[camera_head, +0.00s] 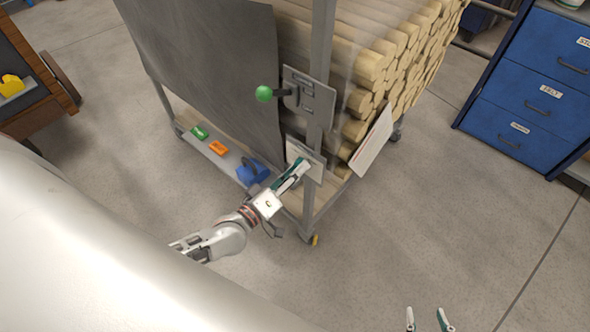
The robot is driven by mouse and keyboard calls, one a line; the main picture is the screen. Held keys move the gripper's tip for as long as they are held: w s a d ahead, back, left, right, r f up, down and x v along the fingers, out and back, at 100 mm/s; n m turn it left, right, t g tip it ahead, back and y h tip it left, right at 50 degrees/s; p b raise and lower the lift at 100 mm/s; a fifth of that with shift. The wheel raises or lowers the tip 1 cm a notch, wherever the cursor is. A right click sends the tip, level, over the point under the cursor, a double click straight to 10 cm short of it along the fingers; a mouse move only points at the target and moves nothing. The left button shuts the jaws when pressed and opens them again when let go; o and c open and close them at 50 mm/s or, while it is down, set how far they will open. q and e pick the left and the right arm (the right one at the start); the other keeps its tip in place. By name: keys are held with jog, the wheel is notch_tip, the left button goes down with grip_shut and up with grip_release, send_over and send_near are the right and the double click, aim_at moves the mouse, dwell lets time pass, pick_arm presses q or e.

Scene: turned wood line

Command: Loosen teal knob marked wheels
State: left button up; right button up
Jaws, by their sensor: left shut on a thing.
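A pale panel (309,156) is fixed low on the corner post of a log cart. My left gripper (299,168) reaches up to this panel from the lower left. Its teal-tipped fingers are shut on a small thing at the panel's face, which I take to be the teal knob. The fingers hide the knob almost wholly, and no marking can be read. My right gripper (428,320) shows only its two fingertips at the bottom edge; they are apart, with nothing seen between them.
A lever with a green ball (264,93) sticks out from a grey plate above the panel. A blue item (252,172), an orange one (219,148) and a green one (200,132) lie on the cart's low shelf. Blue drawers (530,85) stand right. The floor at right is clear.

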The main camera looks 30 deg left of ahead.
pick_arm(q)
jog(key=n, duration=1.1)
jog(key=shift+b, duration=0.3)
pick_arm(e)
jog(key=shift+w+r, duration=0.15)
jog(key=shift+w, duration=0.05)
pick_arm(q)
jog(key=shift+n, duration=0.3)
pick_arm(e)
jog(key=shift+s+a, duration=0.15)
jog(key=shift+s, duration=0.05)
pick_arm(q)
jog(key=o, duration=1.1)
jog(key=v, duration=1.2)
pick_arm(e)
jog(key=shift+f, duration=0.2)
